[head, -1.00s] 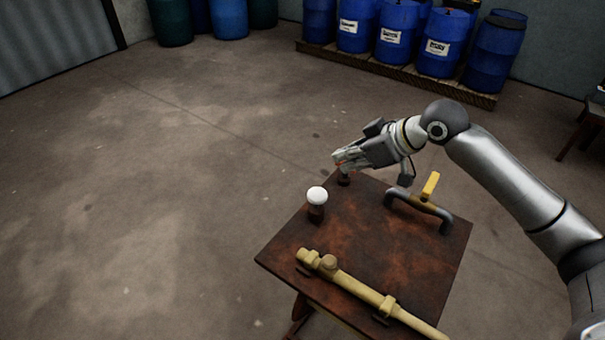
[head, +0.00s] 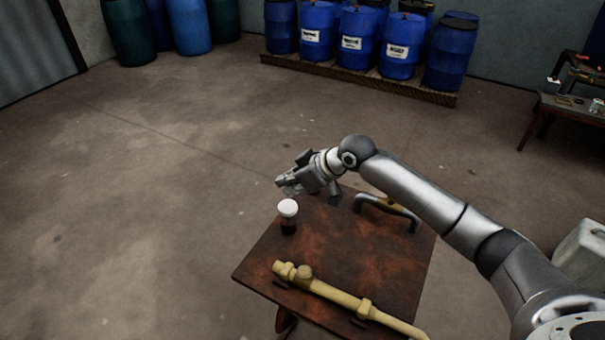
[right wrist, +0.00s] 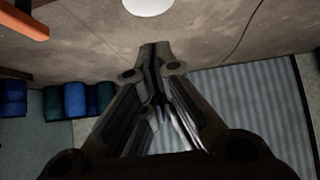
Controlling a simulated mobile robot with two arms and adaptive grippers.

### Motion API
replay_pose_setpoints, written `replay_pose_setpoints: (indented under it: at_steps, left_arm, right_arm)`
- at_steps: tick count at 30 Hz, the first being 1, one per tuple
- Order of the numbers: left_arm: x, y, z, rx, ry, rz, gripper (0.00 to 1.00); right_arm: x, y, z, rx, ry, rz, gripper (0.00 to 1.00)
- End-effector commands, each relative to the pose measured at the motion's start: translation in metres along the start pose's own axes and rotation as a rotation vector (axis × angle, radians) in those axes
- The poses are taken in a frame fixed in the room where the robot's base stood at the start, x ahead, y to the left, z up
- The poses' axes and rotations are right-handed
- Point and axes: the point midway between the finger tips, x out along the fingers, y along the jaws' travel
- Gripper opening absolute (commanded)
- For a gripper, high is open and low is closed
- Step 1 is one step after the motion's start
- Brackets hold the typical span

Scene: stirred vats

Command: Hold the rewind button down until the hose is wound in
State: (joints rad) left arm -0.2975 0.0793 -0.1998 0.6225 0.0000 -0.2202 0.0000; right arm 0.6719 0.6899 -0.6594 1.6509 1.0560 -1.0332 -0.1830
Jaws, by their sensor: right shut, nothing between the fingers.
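A white round cap on a short dark post (head: 288,208), which looks like the rewind button, stands upright at the left back of a rusty brown table (head: 330,240). My right gripper (head: 281,185) is shut and empty, just behind and above the white cap, and looks apart from it. In the right wrist view the shut fingertips (right wrist: 156,62) point toward the white cap (right wrist: 150,5), cut by the top edge. A yellow pipe with fittings (head: 335,294) lies along the table's front; I cannot tell whether it belongs to the hose. My left gripper is out of view.
Blue drums (head: 400,45) stand on a pallet (head: 350,75) at the back wall. The floor left of the table is clear.

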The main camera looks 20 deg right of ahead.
Motion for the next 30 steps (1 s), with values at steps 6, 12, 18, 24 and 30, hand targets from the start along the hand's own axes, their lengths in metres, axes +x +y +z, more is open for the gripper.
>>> replay_pose_setpoints:
  at_steps: [6, 12, 18, 24, 30]
  left_arm:
    - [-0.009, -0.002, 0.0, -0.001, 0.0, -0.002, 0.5]
    - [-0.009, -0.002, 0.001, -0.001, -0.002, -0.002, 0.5]
    - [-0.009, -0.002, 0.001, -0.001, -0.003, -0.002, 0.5]
    - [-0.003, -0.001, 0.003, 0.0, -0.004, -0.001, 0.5]
    - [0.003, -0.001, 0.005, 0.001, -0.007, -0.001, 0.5]
  right_arm:
    - [0.019, 0.0, 0.022, 0.001, -0.001, 0.0, 0.0]
    - [0.025, 0.0, 0.028, 0.0, 0.001, 0.001, 0.0]
    - [0.026, 0.0, 0.028, -0.001, 0.001, 0.001, 0.0]
    - [0.034, 0.0, 0.037, 0.001, -0.001, 0.0, 0.0]
    - [0.046, 0.001, 0.049, 0.0, 0.0, 0.001, 0.0]
